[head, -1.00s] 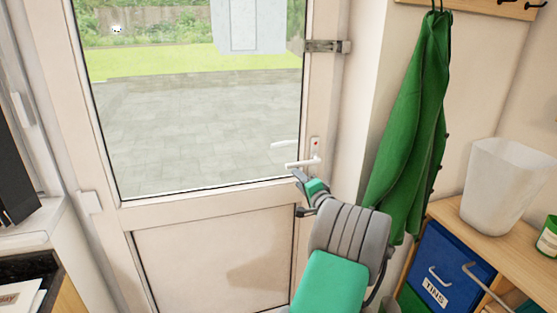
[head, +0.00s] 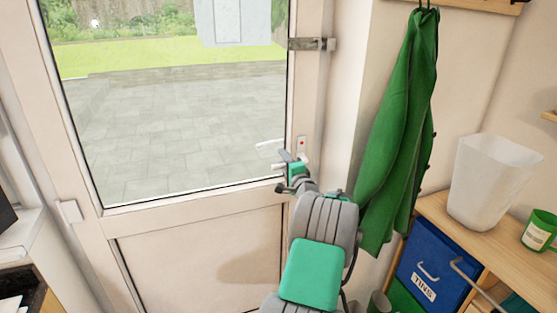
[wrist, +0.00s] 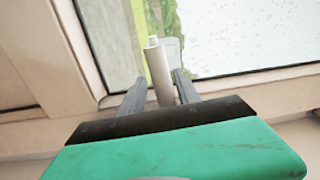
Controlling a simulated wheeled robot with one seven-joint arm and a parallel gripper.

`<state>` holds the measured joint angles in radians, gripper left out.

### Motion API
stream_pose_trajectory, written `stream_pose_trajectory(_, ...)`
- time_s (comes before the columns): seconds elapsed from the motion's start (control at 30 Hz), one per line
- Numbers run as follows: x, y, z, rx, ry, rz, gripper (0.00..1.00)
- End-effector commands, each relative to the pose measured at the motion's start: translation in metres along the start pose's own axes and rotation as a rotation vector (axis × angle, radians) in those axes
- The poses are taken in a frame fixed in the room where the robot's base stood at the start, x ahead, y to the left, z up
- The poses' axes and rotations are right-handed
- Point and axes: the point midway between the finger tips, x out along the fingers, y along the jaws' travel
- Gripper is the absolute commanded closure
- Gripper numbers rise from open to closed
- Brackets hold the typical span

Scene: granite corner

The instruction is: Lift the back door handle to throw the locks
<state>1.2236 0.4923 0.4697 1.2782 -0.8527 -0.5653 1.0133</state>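The back door (head: 200,228) is shut, with a large glass pane above a pale lower panel. Its white handle (wrist: 158,72) shows in the wrist view as a pale lever lying between my two fingers. In the head view the handle's backplate (head: 301,144) stands on the door's right side, and my gripper hides most of the lever. My gripper (head: 290,157) is at the lever. Its grey fingers are apart, one on each side of the lever, with narrow gaps, so I see no grip on it.
A metal latch (head: 312,44) sits higher on the door's right edge. A green coat (head: 397,130) hangs just right of the frame. A wooden shelf unit (head: 437,208) with a white bin (head: 490,185) and a blue TINS drawer (head: 433,262) stands at the right.

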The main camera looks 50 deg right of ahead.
Motion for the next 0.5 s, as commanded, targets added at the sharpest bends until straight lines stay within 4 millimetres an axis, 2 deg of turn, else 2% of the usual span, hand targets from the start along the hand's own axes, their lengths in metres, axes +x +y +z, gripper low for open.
stream_pose_trajectory(0.03, -0.003, -0.004, 0.001, -0.002, 0.001, -0.004, 0.66)
stream_pose_trajectory(0.23, -0.015, -0.015, 0.006, -0.007, 0.001, -0.015, 0.82)
stream_pose_trajectory(0.43, -0.018, -0.018, 0.007, -0.009, 0.002, -0.019, 0.98)
stream_pose_trajectory(0.5, -0.019, -0.019, 0.007, -0.01, 0.002, -0.02, 1.0)
